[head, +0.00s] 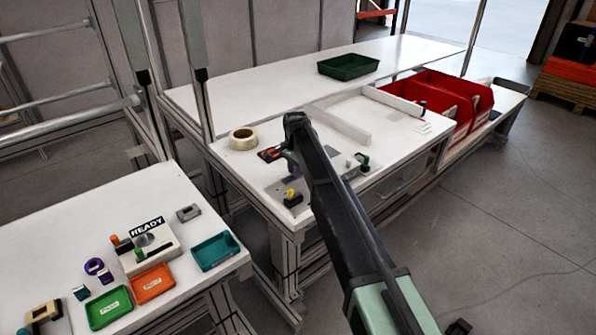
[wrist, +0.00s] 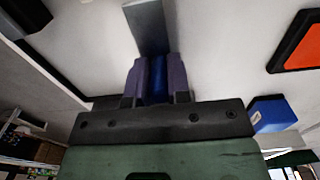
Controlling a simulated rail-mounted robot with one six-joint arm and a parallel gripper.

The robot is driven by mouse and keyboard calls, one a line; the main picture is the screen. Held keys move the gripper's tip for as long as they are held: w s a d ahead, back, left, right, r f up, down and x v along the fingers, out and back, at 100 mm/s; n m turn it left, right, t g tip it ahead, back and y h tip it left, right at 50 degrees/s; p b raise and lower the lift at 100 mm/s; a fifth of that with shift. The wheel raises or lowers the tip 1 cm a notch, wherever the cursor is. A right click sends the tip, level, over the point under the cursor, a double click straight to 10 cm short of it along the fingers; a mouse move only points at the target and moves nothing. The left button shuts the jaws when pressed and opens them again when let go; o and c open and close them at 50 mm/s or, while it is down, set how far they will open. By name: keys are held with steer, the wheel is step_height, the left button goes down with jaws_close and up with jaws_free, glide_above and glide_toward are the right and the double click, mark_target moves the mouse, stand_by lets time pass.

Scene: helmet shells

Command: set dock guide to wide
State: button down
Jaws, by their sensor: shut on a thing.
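My gripper (wrist: 157,85) has purple fingers shut on a blue handle (wrist: 157,78) in the wrist view. A flat grey bar (wrist: 148,28) runs up from the handle. In the head view my arm reaches over a grey plate on the middle table, and a bit of purple-blue (head: 293,169) shows below its end; most of the handle is hidden there. Two pale rails stand farther back on that table, a near one (head: 340,125) and a far one (head: 393,101), with a gap between them. I cannot tell which part is the dock guide or read any setting.
A yellow-topped black knob (head: 292,198) and a green-topped knob (head: 364,162) stand near my arm. A tape roll (head: 243,138) lies to the left. Red bins (head: 455,94) stand at the right. A READY box (head: 150,246) and small trays occupy the left table.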

steer(key=c, duration=1.1)
jaws_free()
steer(key=shift+w+a, duration=0.2)
steer(key=shift+o, duration=0.2)
steer(key=shift+r, duration=0.1)
step_height(320, 180, up, 11)
steer(key=p, duration=1.1)
steer(key=shift+f, duration=0.2)
